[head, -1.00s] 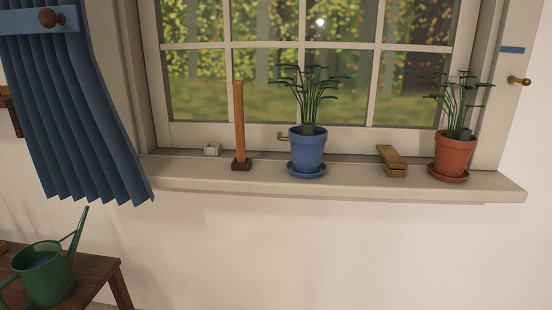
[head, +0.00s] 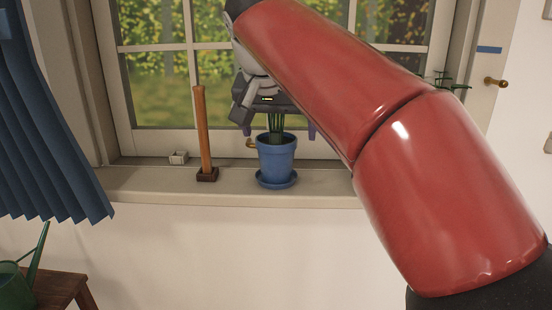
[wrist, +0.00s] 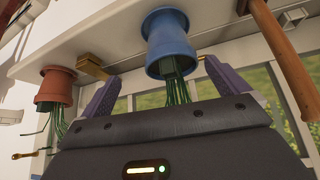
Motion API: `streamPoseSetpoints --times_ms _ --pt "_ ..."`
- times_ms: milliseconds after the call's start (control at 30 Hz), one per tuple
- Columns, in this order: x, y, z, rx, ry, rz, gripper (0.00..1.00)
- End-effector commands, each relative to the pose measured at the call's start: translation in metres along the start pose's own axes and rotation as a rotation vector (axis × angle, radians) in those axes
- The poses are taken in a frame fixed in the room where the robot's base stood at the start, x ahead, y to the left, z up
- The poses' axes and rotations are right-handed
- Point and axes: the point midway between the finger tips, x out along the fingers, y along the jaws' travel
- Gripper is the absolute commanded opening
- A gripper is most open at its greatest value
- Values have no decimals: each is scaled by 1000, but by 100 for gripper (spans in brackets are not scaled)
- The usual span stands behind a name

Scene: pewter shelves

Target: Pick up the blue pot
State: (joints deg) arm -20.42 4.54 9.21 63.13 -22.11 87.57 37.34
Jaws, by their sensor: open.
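The blue pot (head: 277,160) stands upright on its blue saucer (head: 277,180) on the windowsill. Its green stems rise behind and between my gripper's fingers, and the top of the plant is hidden by the gripper. My gripper (head: 280,131) is open, with purple fingers to the left and right of the stems, just above the pot's rim. In the wrist view, where the scene is upside down, the blue pot (wrist: 168,38) lies between the open fingertips (wrist: 162,70). The fingers do not appear to touch the pot.
A wooden-handled tool (head: 203,135) stands left of the pot, with a small white block (head: 178,157) further left. The terracotta pot (wrist: 56,88) and brass-coloured item (wrist: 91,66) are hidden by my red arm in the head view. A window is close behind.

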Motion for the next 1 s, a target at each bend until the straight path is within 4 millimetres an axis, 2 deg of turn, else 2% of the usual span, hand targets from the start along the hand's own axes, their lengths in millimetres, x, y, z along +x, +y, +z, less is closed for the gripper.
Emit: streamPoseSetpoints --times_ms 33,167,700,1000 --pt "-1 -6 -4 10 2 -2 99" --pt "4 -10 -7 24 4 0 99" --pt "71 -14 -5 25 4 -1 99" --pt "74 -15 -6 25 5 -2 98"
